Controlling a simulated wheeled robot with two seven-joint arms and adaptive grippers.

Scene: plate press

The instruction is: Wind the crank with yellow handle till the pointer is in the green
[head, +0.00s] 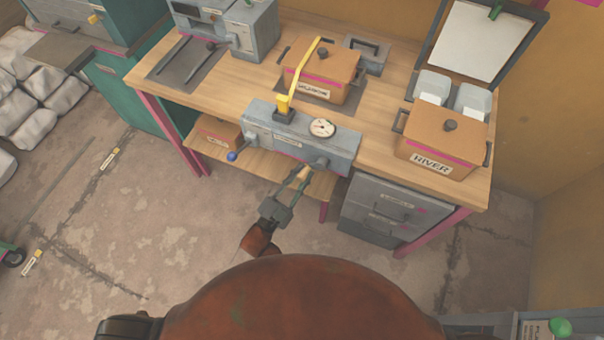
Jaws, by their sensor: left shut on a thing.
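The grey press box (300,142) sits at the front edge of the wooden bench. A round white gauge (321,127) is on its top; its pointer and any green zone are too small to read. A crank hub (320,163) is on the right of the box's front face. A pale yellow crank handle (303,172) sticks out beside it, toward me. My left gripper (298,180) reaches up from below and is shut on this handle, which its fingers partly hide. My right gripper is not in view.
An orange crate (325,65) stands behind, and a crate labelled RIVER (445,140) at the right. Grey drawers (385,212) stand below. The floor in front is clear.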

